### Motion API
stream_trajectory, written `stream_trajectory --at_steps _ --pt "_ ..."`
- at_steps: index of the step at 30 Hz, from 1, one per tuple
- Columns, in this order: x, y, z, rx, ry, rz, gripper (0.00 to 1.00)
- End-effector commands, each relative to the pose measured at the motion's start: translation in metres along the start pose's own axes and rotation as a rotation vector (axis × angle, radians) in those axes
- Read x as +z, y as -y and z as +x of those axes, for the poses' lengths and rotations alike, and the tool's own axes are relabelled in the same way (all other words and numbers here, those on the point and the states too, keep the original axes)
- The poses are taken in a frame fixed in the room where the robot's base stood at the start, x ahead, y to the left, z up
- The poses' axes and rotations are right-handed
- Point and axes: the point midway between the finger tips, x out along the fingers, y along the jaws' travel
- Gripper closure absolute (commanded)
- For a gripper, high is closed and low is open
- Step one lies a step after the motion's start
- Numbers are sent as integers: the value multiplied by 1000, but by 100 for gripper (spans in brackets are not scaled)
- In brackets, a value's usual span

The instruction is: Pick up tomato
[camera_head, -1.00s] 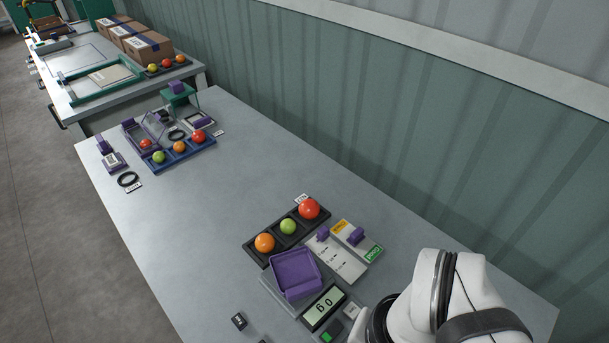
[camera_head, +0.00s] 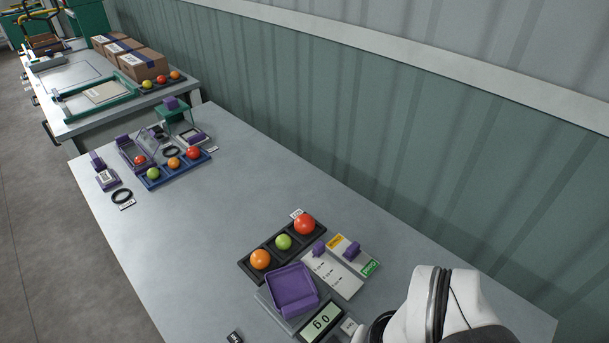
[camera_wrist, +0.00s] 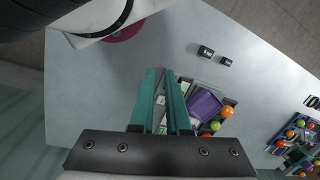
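Three tomatoes sit in the near black tray (camera_head: 246,267): orange (camera_head: 260,259), green (camera_head: 283,242) and a larger red one (camera_head: 305,224). The wrist view shows them right of my fingers, the orange one (camera_wrist: 226,111) farthest out. Three more, green (camera_head: 153,173), orange (camera_head: 174,162) and red (camera_head: 193,153), sit in the blue tray (camera_head: 208,158), with a small red one (camera_head: 140,160) beside it at a purple-framed stand. My gripper (camera_wrist: 160,70) shows two teal fingers with a narrow, empty gap, apart from the tomatoes. In the head view its fingers are out of frame.
A purple pan (camera_head: 291,289) on a scale reading 0 g (camera_head: 321,320) stands beside the black tray. Cards with purple clips (camera_head: 350,252) lie to its right. The corrugated wall (camera_head: 400,150) borders the table. The table middle (camera_head: 225,205) is clear.

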Motion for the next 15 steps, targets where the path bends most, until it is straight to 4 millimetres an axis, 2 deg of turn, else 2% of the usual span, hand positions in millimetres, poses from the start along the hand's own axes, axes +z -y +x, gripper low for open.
stream_trajectory --at_steps 1,2,13,15 --pt "0 0 0 0 0 0 75" --pt "0 0 0 0 0 0 69" --pt "0 0 0 0 0 0 3" --pt "0 0 0 0 0 0 0"
